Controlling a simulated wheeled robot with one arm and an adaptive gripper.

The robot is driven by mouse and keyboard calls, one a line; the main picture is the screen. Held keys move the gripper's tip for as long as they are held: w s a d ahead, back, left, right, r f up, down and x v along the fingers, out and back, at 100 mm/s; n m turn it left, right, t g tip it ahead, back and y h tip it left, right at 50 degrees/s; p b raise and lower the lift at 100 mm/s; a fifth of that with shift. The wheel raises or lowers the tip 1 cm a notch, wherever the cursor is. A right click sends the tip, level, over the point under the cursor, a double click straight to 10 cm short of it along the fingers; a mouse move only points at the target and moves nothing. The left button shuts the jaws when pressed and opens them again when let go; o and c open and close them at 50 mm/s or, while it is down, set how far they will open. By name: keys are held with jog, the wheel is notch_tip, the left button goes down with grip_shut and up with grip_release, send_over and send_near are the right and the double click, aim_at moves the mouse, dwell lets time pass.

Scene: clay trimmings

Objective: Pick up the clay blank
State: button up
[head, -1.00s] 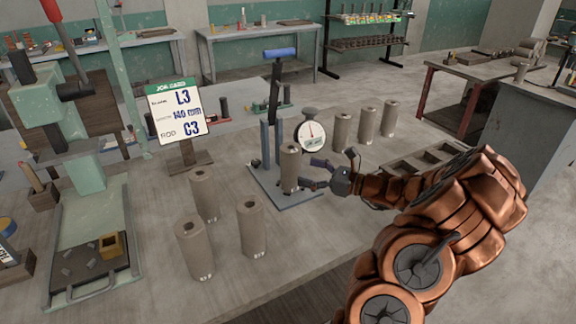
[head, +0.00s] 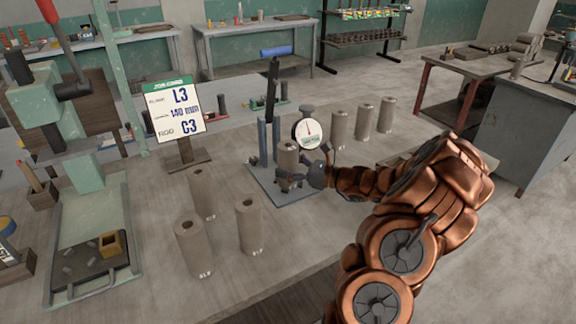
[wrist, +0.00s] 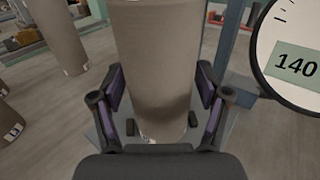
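A grey-brown cylindrical clay blank (head: 288,158) stands upright on the blue-grey base plate of a gauge stand (head: 285,195). My gripper (head: 291,180) is at its lower part, reaching in from the right. In the wrist view the clay blank (wrist: 157,60) fills the space between the two fingers of my gripper (wrist: 158,85). The fingers are spread, one on each side, and seem slightly apart from its surface. The dial gauge (head: 308,132) is beside the blank, and its "140" label shows at the right of the wrist view. The job card (head: 175,107) reads L3, 140 mm, C3.
Several similar cylinders stand on the workbench (head: 215,293), at front left (head: 193,247) and in a row behind the gauge (head: 363,122). A press with a tray (head: 95,285) is at left.

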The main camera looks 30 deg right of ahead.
grip_shut()
dwell(0.4)
